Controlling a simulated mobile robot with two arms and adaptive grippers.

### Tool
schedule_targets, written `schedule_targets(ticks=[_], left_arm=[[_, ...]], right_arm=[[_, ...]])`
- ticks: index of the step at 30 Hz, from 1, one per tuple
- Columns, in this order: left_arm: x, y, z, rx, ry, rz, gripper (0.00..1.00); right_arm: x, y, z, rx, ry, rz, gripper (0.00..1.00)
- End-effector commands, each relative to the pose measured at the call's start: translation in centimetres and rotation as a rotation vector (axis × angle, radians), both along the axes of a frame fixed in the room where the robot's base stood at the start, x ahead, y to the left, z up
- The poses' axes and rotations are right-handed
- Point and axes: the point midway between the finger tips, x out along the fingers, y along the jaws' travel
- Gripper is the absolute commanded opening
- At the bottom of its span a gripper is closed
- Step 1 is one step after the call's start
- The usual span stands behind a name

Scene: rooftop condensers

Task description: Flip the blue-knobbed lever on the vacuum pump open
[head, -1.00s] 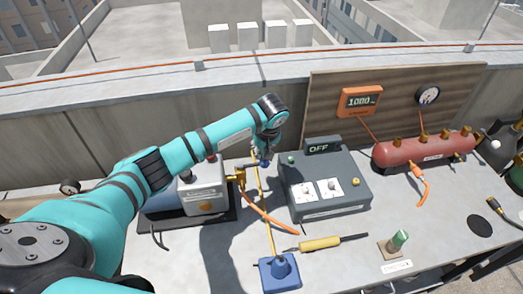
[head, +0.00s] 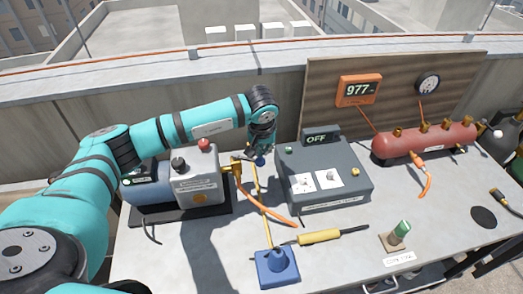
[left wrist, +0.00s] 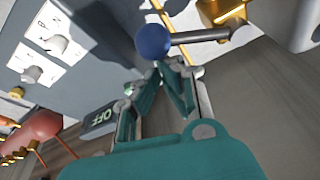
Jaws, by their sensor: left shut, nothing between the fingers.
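The vacuum pump (head: 203,178), a grey and dark box with a red cap and a black knob on top, stands at the left of the bench. A brass valve (head: 236,169) is on its right side. The lever's blue knob (head: 260,162) shows just under my left gripper (head: 262,153). In the left wrist view the grey lever rod (left wrist: 200,37) runs from the brass valve (left wrist: 222,10) to the blue knob (left wrist: 153,41). My left gripper (left wrist: 173,70) is shut and empty, its tips close to the knob; contact cannot be told. My right gripper is not in view.
A grey box marked OFF (head: 325,182) stands close right of the gripper. An orange hose (head: 268,210) and a blue-based stand (head: 277,267) lie in front. A red tank (head: 425,143) and an orange display reading 977 (head: 359,90) are further right.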

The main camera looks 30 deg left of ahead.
Motion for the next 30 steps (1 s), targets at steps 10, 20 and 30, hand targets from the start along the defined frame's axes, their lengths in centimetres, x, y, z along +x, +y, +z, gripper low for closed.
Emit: schedule_targets(ticks=[10, 20, 30], left_arm=[[-2.5, -1.1, -0.6, 0.001, -0.001, -0.331, 0.0], [-5.0, -1.6, -0.6, 0.0, -0.001, -0.463, 0.0], [-7.3, -1.2, -0.4, 0.001, 0.001, -0.46, 0.0]], right_arm=[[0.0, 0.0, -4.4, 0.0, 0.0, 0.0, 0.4], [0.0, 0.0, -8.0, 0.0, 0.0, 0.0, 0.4], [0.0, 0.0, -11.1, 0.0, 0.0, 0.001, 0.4]])
